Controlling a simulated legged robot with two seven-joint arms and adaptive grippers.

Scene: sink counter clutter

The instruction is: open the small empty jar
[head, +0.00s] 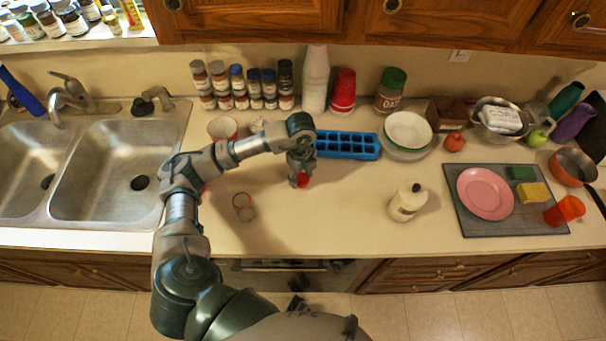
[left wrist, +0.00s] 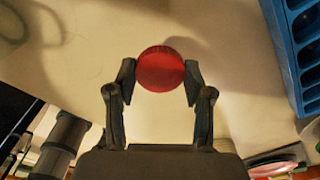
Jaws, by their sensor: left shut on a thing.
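My left gripper (head: 301,178) is shut on a small round red lid (head: 303,181), above the counter just in front of the blue ice tray. In the left wrist view the red lid (left wrist: 161,69) sits between the two fingertips (left wrist: 160,75), gripped at its left and right sides. Whether anything is beneath the lid is hidden. A small clear jar (head: 244,207) is on the counter to the left of the gripper, apart from it. It looks empty and no lid shows on it. My right gripper is not seen.
The blue ice tray (head: 347,145) lies close behind the gripper. A white bottle (head: 407,203) stands to the right. Spice jars (head: 239,88) line the wall, and the double sink (head: 113,170) is at left. The counter between gripper and white bottle is clear.

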